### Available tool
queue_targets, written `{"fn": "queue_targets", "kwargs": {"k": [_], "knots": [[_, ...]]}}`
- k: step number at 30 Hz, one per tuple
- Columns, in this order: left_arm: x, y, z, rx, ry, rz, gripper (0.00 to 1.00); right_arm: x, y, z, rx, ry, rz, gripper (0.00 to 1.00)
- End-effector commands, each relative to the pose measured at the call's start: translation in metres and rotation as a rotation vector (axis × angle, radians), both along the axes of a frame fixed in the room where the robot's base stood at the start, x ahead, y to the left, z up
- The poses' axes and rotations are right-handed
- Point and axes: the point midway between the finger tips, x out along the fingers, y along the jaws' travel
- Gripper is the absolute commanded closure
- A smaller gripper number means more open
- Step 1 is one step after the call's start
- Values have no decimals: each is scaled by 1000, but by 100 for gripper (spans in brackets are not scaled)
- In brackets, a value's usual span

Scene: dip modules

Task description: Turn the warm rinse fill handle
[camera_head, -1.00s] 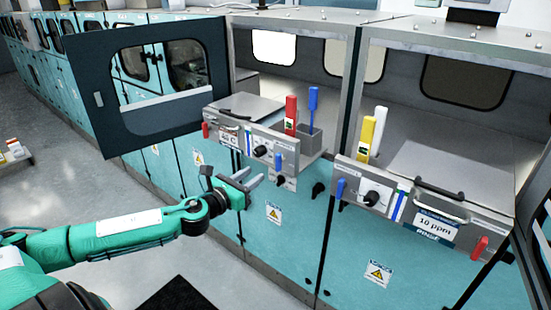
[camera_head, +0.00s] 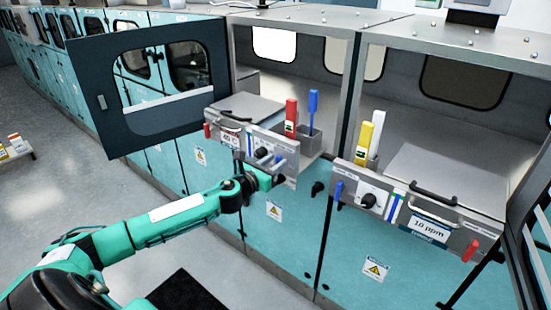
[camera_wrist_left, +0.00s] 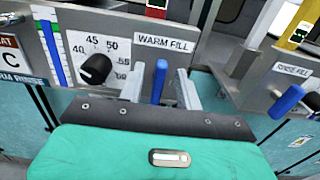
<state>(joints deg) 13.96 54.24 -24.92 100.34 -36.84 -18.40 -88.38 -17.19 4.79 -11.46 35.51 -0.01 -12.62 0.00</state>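The warm rinse fill handle (camera_wrist_left: 160,82) is a blue lever below the "WARM FILL" label (camera_wrist_left: 165,43) on the grey panel. It points up, close to upright in the left wrist view. My left gripper (camera_wrist_left: 160,90) is open, with one pale finger on each side of the handle and gaps visible between. In the head view, my left gripper (camera_head: 272,162) is at the front of the left panel and partly hides the handle. My right gripper is not in view.
A black temperature knob (camera_wrist_left: 96,69) sits just left of the left finger. The rinse fill handle (camera_wrist_left: 287,101), also blue, is on the right-hand panel. An open dark door (camera_head: 150,125) stands left of the panel. Red and blue upright levers rise behind it.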

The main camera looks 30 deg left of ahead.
Motion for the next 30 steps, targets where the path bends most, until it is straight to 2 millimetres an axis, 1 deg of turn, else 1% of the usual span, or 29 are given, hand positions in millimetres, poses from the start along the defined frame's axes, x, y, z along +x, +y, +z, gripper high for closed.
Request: {"fn": "queue_targets", "kwargs": {"k": [1, 4, 13, 14, 18, 19, 30], "knots": [[4, 0, 2, -1, -1, 1, 65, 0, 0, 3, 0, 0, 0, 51], [8, -1, 1, -1, -1, 0, 65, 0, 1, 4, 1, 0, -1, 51], [10, -1, 0, 0, 0, -1, 65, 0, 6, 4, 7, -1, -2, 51], [10, -1, 0, 0, 0, -1, 67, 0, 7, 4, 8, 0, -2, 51], [10, -1, 0, 0, 0, -1, 95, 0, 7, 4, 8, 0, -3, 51], [10, -1, 0, 0, 0, -1, 100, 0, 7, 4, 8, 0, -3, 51], [10, 0, 0, -36, 3, -1, 100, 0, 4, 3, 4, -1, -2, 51]]}}
